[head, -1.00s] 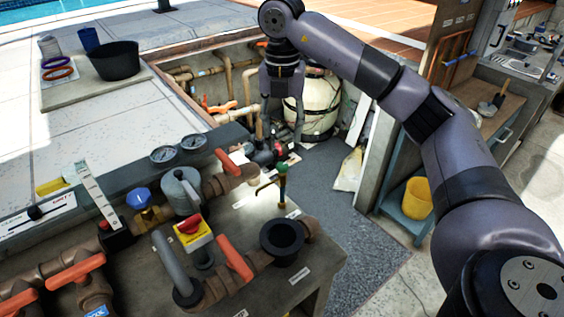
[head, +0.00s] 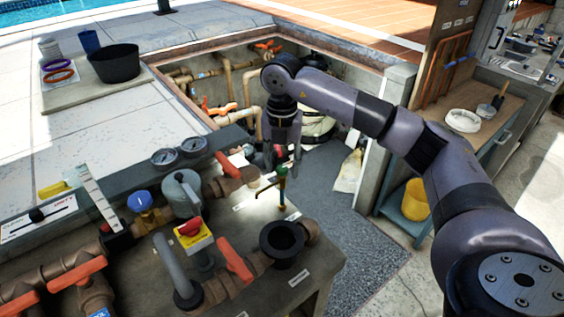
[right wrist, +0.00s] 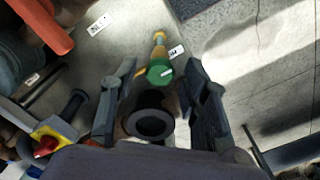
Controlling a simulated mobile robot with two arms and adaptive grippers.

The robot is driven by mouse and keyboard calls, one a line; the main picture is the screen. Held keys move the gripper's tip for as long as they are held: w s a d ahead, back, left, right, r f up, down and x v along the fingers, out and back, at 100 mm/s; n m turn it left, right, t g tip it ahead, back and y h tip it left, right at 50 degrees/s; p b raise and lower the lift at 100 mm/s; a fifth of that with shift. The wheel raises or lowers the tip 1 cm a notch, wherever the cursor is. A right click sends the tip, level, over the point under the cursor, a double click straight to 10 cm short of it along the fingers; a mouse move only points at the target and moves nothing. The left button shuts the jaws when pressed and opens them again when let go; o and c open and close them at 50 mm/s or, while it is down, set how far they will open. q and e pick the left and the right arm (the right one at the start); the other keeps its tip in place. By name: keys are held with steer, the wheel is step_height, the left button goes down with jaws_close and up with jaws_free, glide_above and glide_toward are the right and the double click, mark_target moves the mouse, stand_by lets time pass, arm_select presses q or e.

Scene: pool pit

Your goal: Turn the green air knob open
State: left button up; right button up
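The green air knob (head: 281,171) tops a thin brass valve standing at the right rear of the pipe bench. In the right wrist view the green knob (right wrist: 160,73) is round with a pale mark, roughly midway between the fingertips. My right gripper (head: 282,160) points down just behind and above the knob. Its fingers are open, one on each side in the right wrist view (right wrist: 158,80), with visible gaps to the knob. Whether the fingertips are at the knob's height is hard to tell. My left gripper is not in view.
A dark open cup (head: 282,240) stands on the bench near the valve and shows between the fingers in the right wrist view. Orange-handled valves (head: 234,258), a red-and-yellow switch (head: 193,233) and gauges (head: 193,145) crowd the left. Grey floor (head: 350,245) is clear at right.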

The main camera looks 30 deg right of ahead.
jaws_close()
stand_by(0.3)
steer(key=shift+n, duration=0.4)
steer(key=n+b, duration=0.1)
steer(key=n, duration=0.1)
steer(key=shift+n, duration=0.3)
steer(key=n+b, duration=0.2)
steer(key=n, duration=0.3)
steer(key=shift+n, duration=0.3)
steer(key=n+b, duration=0.1)
steer(key=n, duration=0.5)
steer(key=n+b, duration=0.1)
steer(key=n, duration=0.5)
steer(key=shift+n, duration=0.4)
